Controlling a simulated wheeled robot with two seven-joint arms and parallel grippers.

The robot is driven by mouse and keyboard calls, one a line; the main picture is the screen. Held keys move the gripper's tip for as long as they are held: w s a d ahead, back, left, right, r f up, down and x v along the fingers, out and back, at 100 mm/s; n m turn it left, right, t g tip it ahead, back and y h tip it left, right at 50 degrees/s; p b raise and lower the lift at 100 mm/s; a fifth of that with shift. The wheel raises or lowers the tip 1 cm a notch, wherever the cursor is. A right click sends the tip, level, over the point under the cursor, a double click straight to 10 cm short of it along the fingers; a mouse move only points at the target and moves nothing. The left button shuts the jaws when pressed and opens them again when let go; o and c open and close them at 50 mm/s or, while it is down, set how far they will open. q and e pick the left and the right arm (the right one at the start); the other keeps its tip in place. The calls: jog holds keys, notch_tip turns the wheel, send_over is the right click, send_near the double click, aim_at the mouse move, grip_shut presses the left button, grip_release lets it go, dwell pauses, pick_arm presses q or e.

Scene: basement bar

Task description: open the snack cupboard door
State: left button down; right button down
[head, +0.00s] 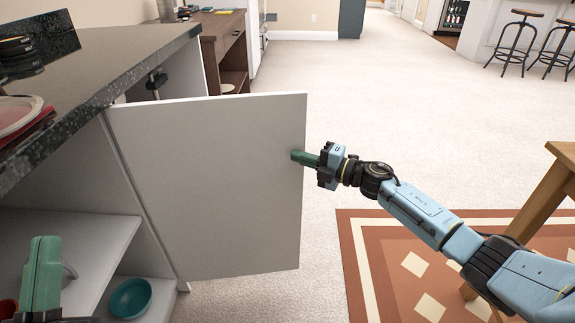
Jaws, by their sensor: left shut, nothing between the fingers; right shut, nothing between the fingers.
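The snack cupboard door (215,190) is a plain white panel. It stands swung out from the cupboard (75,230), and shelves show to the left of it. My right gripper (294,156) is shut and empty. Its green fingertips overlap the door's free edge in the picture; I cannot tell if they touch it. My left gripper (45,240) is shut, with green fingers pointing up, in front of the open cupboard at the lower left. No handle shows on the visible face of the door.
A dark stone counter (120,65) runs above the cupboard, with a plate (18,112) at its edge. A teal bowl (130,297) sits on the lower shelf. A wooden table leg (540,205) stands at the right on a patterned rug (365,245). Carpet beyond the door is clear.

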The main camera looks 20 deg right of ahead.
pick_arm(q)
jog(key=shift+w+a+r, duration=0.15)
jog(key=shift+w+a, duration=0.05)
jog(key=shift+a, duration=0.1)
pick_arm(e)
jog(key=shift+w+d, duration=0.3)
jog(key=shift+w, duration=0.45)
jog(key=shift+s, duration=0.15)
